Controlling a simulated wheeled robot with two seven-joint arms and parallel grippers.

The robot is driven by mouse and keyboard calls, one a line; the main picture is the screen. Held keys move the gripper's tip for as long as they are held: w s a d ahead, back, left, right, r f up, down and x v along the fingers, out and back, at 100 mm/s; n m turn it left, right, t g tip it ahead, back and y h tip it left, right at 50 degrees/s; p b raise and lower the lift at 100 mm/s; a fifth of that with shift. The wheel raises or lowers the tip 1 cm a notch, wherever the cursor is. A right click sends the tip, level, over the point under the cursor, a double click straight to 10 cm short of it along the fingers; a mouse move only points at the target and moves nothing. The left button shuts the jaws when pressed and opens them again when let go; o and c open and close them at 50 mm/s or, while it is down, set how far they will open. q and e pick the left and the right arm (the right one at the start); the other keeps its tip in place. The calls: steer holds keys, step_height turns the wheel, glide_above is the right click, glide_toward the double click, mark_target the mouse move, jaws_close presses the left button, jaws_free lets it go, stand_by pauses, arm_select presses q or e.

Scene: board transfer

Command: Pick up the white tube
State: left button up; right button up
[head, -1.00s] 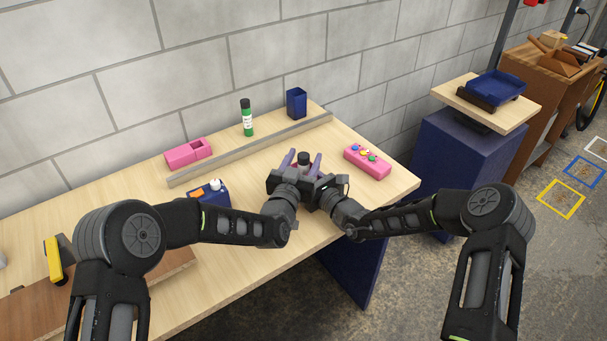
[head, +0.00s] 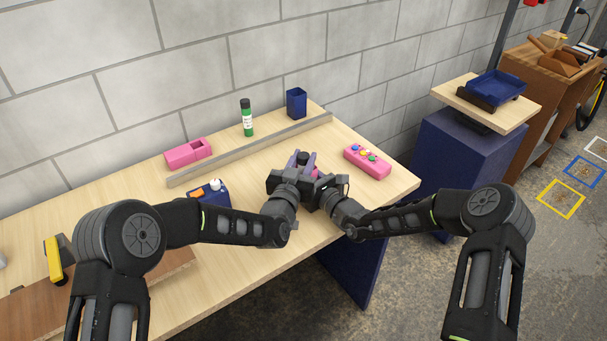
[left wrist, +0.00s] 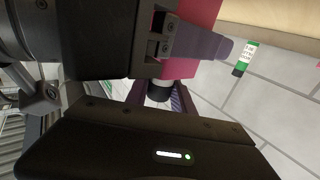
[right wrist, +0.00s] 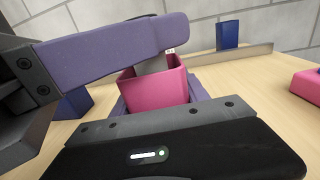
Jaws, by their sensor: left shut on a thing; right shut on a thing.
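The white tube stands in a pink holder (right wrist: 158,88) between my two grippers. Its dark cap (head: 303,157) shows in the head view and in the left wrist view (left wrist: 160,91). My right gripper (right wrist: 175,70) is shut on the pink holder, whose pink also shows in the left wrist view (left wrist: 196,15). The right fingers are mostly hidden in the head view.
A grey rail (head: 250,148) crosses the table behind the grippers. A pink button box (head: 367,162) stands right, a blue box (head: 212,197) left.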

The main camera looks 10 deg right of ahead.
arm_select(q)
jaws_close()
stand_by(0.6)
steer(key=shift+r, duration=0.1)
step_height(320, 180, up, 18)
stand_by(0.6)
stand_by(0.4)
arm_select(e)
steer(key=o, duration=1.4)
steer(key=shift+o, duration=0.2)
steer(key=shift+s+d, duration=0.1)
